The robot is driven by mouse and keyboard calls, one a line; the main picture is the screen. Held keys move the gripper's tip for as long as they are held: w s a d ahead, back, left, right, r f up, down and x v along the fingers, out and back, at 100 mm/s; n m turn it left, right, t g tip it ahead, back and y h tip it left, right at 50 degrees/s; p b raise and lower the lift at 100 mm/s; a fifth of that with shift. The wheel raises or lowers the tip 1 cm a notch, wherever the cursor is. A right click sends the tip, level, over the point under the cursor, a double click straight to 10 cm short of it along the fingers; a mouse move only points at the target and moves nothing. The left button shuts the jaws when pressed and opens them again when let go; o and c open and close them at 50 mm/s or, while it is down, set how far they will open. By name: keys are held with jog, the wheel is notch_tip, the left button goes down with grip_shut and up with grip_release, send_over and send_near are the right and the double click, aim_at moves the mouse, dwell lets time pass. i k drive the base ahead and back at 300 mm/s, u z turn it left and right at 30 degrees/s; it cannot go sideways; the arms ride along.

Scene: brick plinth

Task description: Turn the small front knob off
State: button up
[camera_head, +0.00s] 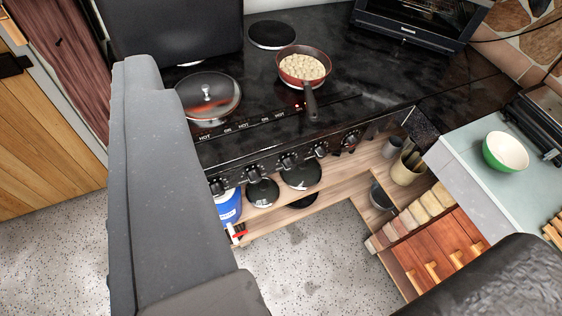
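Several black knobs with silver marks line the front of the black stove (385,85). From left to right they are a first knob (217,187), a second (254,172), a third (288,161), a fourth (320,150) and a fifth (351,137). I cannot tell which one is the small front knob, nor read their settings. A small red light shows near the pan handle. A large dark grey part of mine, seemingly my gripper (175,190), fills the left and overlaps the stove's left end in the picture. Its fingertips cannot be made out, and no contact with a knob shows.
A lidded pan (208,95) and a red pan of pale food (304,66) stand on the stove. Pans and a blue container (228,206) sit on the shelf below. A counter with a green bowl (505,152) is at right. A dark shape fills the lower right corner.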

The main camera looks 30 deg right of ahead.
aim_at(321, 152)
jog(key=u, duration=1.25)
jog(key=k, duration=1)
jog(key=z, duration=1.35)
jog(key=i, duration=1)
jog(key=u, duration=0.1)
